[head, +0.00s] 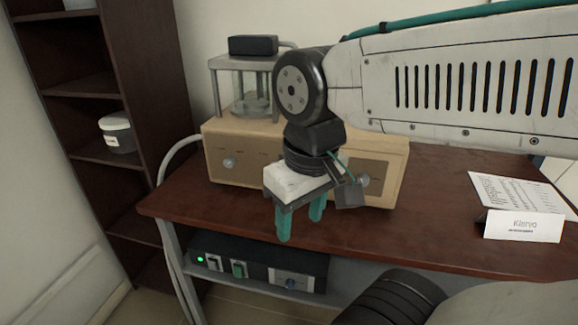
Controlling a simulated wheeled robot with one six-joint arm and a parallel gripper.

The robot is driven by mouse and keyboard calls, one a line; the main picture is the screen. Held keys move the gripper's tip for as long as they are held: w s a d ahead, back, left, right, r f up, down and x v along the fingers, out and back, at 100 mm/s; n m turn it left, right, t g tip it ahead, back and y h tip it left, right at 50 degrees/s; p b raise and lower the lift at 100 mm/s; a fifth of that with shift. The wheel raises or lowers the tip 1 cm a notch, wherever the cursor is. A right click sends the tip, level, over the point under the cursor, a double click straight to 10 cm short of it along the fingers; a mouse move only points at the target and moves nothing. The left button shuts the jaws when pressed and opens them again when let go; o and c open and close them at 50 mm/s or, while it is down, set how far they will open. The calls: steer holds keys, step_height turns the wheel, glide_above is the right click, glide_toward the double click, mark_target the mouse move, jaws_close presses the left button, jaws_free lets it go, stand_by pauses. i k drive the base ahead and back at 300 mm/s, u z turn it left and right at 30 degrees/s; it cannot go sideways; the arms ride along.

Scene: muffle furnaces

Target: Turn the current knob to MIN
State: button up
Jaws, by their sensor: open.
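A black control box (257,264) sits on the lower shelf under the table. Its front has a lit green lamp (200,259), a green switch (238,269) and a small blue knob (290,284) on a pale plate at the right. The beige furnace unit (248,150) on the table has a round pale knob (229,163) at its left and another knob (362,181) at its right, partly behind my gripper. I cannot read any label or a knob's setting. My gripper (300,226) is open and empty, its teal fingers pointing down in front of the furnace unit, above the control box.
A metal stand with a glass vessel (251,93) stands on the furnace unit. The table (430,220) bears a paper sheet (517,202) and a name card (523,226) at right. A dark shelf (85,85) with a lidded jar (117,133) stands left. The table's front edge overhangs the control box.

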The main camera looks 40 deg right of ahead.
mark_target(363, 178)
steer(key=u, duration=1.2)
steer(key=k, duration=1.15)
steer(key=z, duration=1.5)
